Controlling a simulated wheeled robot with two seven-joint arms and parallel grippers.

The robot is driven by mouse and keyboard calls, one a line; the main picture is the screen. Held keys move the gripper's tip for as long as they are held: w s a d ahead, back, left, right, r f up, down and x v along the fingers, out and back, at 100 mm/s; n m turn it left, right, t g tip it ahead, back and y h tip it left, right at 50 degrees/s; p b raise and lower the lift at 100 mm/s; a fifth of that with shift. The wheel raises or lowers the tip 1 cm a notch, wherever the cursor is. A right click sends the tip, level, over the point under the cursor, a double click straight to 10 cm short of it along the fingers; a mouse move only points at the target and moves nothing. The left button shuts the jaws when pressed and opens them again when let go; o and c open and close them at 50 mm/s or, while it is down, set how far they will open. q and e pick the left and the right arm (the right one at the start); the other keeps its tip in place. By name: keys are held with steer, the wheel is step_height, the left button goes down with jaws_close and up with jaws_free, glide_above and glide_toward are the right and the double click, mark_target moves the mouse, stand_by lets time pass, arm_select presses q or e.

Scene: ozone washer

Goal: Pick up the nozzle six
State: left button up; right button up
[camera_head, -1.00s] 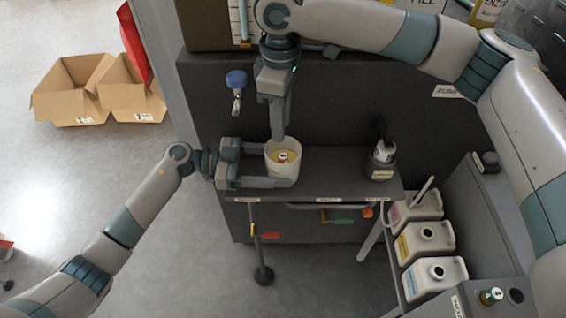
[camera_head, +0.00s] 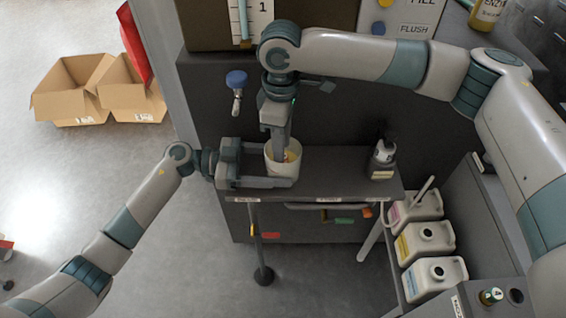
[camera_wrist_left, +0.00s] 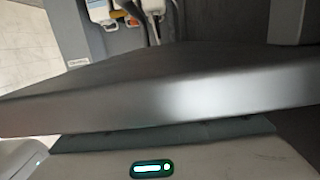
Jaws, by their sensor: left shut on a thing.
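A small white cup (camera_head: 292,168) is at the left part of the grey shelf (camera_head: 340,186) in the head view. My left gripper (camera_head: 279,166) comes in from the left and is shut on the cup, one finger on the far side and one on the near side. My right gripper (camera_head: 281,155) points straight down from above, its fingertips inside the cup's mouth. A small orange-yellow bit, likely part of the nozzle (camera_head: 290,156), shows beside these fingertips. The rest of the nozzle is hidden, and its number cannot be read. Whether the right fingers hold it is unclear.
A dark bottle with a grey-white top (camera_head: 383,158) stands at the shelf's right end. A blue-knobbed valve (camera_head: 236,82) juts from the wall behind. Several white jugs (camera_head: 424,238) stand lower right. The shelf's middle is clear.

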steer(key=shift+s+d+f, duration=0.1)
steer(key=shift+f, duration=2)
jaws_close()
